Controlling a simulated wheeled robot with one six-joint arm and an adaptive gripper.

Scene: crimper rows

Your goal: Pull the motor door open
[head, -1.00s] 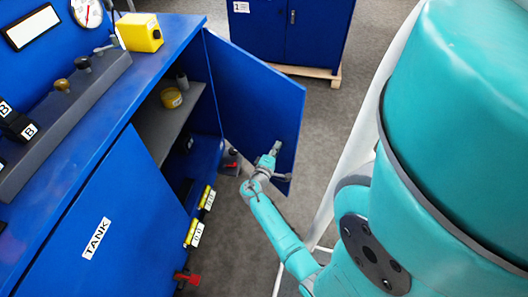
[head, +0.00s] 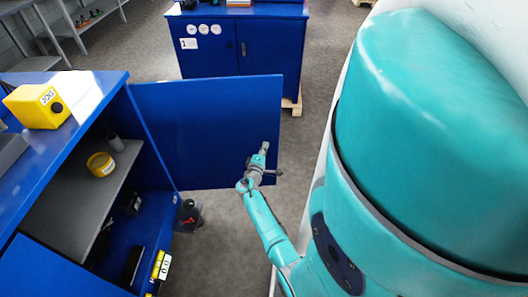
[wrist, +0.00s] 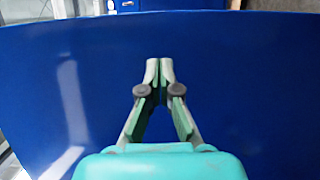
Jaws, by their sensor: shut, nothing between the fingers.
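The motor door (head: 205,120) is a blue panel that stands wide open from the right side of the blue cabinet (head: 100,92) in the head view. It also fills most of the wrist view (wrist: 60,80). My gripper (head: 265,147) is at the inner face of the door, near its free edge. In the wrist view my gripper (wrist: 153,65) has its fingertips together with nothing between them. Whether the tips touch the panel I cannot tell. The door's handle and any label on it are hidden.
Inside the cabinet a grey shelf (head: 85,190) holds a yellow round container (head: 101,164). A yellow box (head: 37,106) sits on top. A dark item (head: 188,215) is below the door's hinge side. Another blue cabinet (head: 215,47) stands behind. Grey floor lies between them.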

